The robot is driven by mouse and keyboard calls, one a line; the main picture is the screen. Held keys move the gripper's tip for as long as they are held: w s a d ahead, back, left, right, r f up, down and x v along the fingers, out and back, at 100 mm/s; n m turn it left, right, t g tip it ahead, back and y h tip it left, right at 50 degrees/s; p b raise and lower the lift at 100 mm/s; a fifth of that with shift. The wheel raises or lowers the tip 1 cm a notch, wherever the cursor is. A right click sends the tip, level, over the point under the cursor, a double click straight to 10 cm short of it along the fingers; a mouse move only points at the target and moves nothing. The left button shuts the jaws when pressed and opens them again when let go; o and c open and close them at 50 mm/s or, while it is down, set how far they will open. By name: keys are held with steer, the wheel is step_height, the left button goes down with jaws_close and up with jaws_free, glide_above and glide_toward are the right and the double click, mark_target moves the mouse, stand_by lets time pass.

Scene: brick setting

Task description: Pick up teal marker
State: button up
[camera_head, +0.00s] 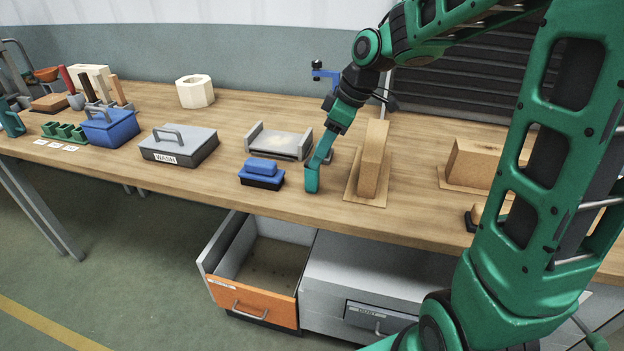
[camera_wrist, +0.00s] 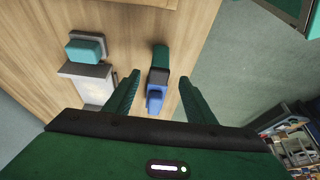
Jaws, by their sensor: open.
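I cannot pick out a teal marker with certainty. My gripper (camera_head: 315,176) reaches down over the front of the workbench, between a blue block with a black base (camera_head: 261,174) and an upright tan block (camera_head: 374,158). In the wrist view my gripper (camera_wrist: 160,80) is open, with two green fingers apart. Between and beyond the fingers, a small item shows a dark teal part (camera_wrist: 160,56), a black middle and a blue end (camera_wrist: 155,98). I cannot tell whether it is one thing, or touches the fingers. A teal-topped block (camera_wrist: 86,47) lies to its left.
The wooden workbench (camera_head: 215,180) holds a grey tray (camera_head: 278,143), a grey lidded box (camera_head: 178,147), a blue box (camera_head: 110,128) and a tan block (camera_head: 475,160) at right. An open orange-fronted drawer (camera_head: 255,303) juts out below.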

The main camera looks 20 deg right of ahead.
mark_target(312, 174)
steer(key=x, duration=0.3)
steer(key=shift+s+d+x, duration=0.1)
steer(key=shift+d+x, duration=0.05)
steer(key=shift+x, duration=1.15)
steer(key=shift+s+d+x, duration=0.1)
steer(key=shift+d+x, duration=0.05)
steer(key=shift+x, duration=1.2)
steer(key=shift+f, duration=0.15)
steer(key=c, duration=1.2)
